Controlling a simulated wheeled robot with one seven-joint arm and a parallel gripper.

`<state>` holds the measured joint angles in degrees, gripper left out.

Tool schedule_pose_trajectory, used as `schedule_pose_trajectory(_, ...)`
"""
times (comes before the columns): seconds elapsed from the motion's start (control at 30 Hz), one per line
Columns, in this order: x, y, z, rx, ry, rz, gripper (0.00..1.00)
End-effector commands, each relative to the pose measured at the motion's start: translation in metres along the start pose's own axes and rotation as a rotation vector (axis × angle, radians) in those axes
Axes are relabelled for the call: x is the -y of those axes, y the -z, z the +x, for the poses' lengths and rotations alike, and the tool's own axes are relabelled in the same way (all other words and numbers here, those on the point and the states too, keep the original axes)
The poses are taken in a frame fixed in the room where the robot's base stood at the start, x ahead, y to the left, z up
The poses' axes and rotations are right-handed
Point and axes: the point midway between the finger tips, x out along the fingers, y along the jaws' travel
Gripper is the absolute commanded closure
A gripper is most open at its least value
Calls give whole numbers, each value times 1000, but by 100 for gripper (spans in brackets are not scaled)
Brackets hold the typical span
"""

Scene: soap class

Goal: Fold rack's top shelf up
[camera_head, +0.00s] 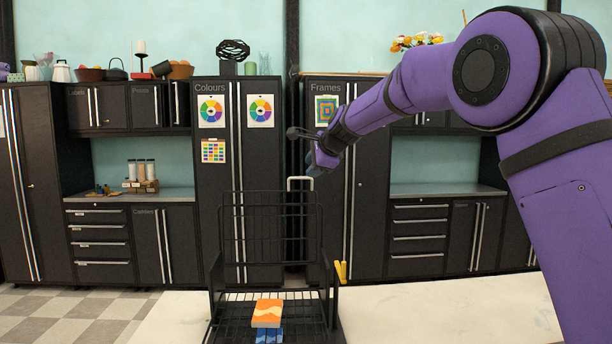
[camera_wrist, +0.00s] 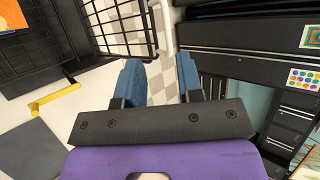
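The black wire rack (camera_head: 214,275) stands on the pale counter in the head view. Its wire-grid top shelf (camera_head: 262,228) stands about upright at the back, with a white handle (camera_head: 300,179) at its upper right corner. In the wrist view the grid (camera_wrist: 118,22) is at the top, and the white handle (camera_wrist: 167,30) lines up with the gap between my fingertips. My gripper (camera_head: 316,165) is just above and right of the handle in the head view. Its blue fingers (camera_wrist: 160,72) are apart with nothing clearly held. Whether they touch the handle I cannot tell.
An orange-and-cream soap block (camera_head: 267,312) and a blue one (camera_head: 268,336) lie on the rack's lower shelf. A yellow handle (camera_head: 341,271) sticks out at the rack's right side. The counter (camera_head: 440,310) to the right is clear. Dark cabinets (camera_head: 370,215) stand behind.

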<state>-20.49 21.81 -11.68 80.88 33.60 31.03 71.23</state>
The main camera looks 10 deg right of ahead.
Motion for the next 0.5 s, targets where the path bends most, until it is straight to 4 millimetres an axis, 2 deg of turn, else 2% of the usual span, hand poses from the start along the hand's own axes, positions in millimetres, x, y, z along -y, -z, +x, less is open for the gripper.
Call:
schedule_pose_trajectory(0.1, 0, 0, -17, 0, 1, 0, 66)
schedule_pose_trajectory(0.2, 0, 0, -26, 0, 1, 0, 66)
schedule_pose_trajectory(0.5, 0, 0, -31, 0, 0, 0, 66)
